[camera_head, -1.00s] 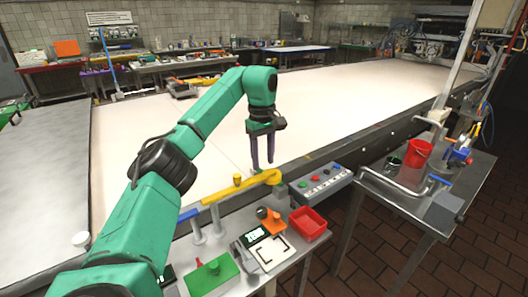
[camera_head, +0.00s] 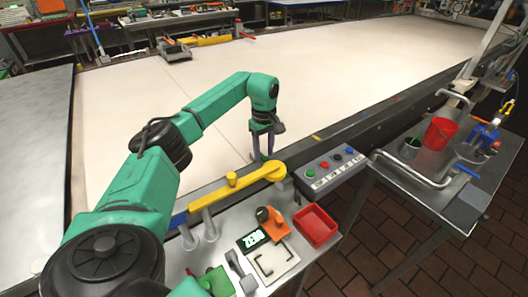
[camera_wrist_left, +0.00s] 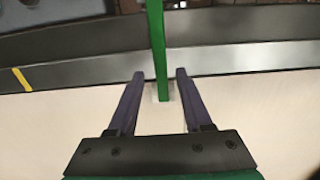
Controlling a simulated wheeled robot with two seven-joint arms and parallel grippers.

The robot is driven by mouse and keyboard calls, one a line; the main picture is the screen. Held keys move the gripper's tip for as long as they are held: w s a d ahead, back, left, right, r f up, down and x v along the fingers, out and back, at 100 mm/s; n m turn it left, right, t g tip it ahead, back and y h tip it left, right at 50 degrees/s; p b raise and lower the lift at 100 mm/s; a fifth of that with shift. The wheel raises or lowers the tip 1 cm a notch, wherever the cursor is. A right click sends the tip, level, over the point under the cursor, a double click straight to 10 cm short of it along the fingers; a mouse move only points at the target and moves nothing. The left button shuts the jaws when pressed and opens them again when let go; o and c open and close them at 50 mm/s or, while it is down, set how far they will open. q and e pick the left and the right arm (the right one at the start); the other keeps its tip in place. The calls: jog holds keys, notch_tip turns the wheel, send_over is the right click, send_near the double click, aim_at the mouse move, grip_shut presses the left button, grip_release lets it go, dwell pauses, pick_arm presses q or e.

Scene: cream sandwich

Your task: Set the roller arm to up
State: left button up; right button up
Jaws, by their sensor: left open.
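A yellow arm (camera_head: 251,177) with a small upright knob lies along the conveyor's near edge in the head view; I cannot be sure it is the roller arm. A green bar (camera_wrist_left: 157,45) runs from the top of the left wrist view down between my fingers. Gaps show on both sides of it; whether it touches anything is unclear. My left gripper (camera_head: 264,156) points down over the pale conveyor, just behind the yellow arm's right end. It is open, and its purple fingers (camera_wrist_left: 158,80) stand either side of the green bar. My right gripper is not in view.
A grey button box (camera_head: 333,169) sits right of the yellow arm. A red tray (camera_head: 316,226), an orange tool (camera_head: 271,220) and a green block (camera_head: 217,281) lie on the near bench. A red bucket (camera_head: 438,133) stands on the right table. The conveyor (camera_head: 330,85) is largely clear.

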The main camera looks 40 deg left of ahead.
pick_arm(q)
jog(key=shift+s+d+f, duration=0.1)
jog(key=shift+f, duration=0.35)
jog(key=shift+s+d+f, duration=0.1)
jog(key=shift+s+d, duration=0.05)
grip_shut()
dwell(1.0)
